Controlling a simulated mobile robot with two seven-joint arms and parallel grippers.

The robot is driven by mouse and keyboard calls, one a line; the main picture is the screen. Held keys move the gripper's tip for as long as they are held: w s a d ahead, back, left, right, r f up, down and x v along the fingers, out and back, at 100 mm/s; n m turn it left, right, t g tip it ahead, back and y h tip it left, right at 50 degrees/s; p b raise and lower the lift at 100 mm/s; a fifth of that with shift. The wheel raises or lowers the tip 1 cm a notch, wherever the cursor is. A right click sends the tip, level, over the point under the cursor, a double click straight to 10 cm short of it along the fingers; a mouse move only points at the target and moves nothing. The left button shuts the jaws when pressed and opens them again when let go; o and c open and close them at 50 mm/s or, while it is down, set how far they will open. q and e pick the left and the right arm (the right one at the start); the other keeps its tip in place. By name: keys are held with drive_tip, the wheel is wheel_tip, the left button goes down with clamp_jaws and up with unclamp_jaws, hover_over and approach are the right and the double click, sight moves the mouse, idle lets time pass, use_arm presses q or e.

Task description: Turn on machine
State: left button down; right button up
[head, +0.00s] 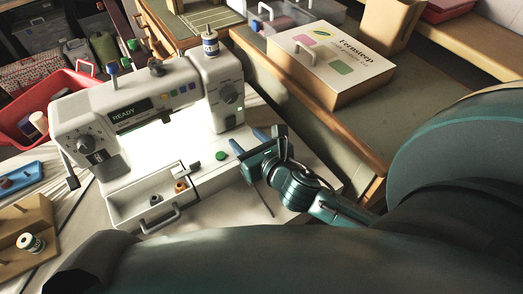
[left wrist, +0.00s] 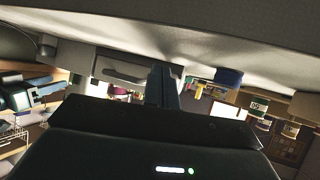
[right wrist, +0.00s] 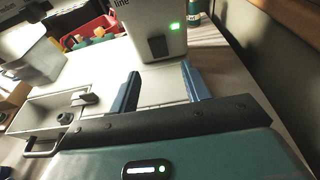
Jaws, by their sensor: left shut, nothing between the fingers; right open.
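The white sewing machine (head: 170,95) stands on the table in the head view. Its display (head: 128,113) reads READY, and bright light shines under its arm. A small green light on its right column glows in the head view and the right wrist view (right wrist: 175,26). A dark switch (right wrist: 158,47) sits below that light. My left gripper (left wrist: 165,85) is shut and empty, beneath a pale surface.
A wooden rack (head: 22,222) and a red basket (head: 12,138) are left. A lettered box (head: 330,60) stands back right. The table's right edge is close to my right arm.

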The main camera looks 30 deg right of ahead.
use_arm(q)
drive_tip(key=shift+f, duration=0.1)
use_arm(e)
drive_tip(key=v, duration=0.7)
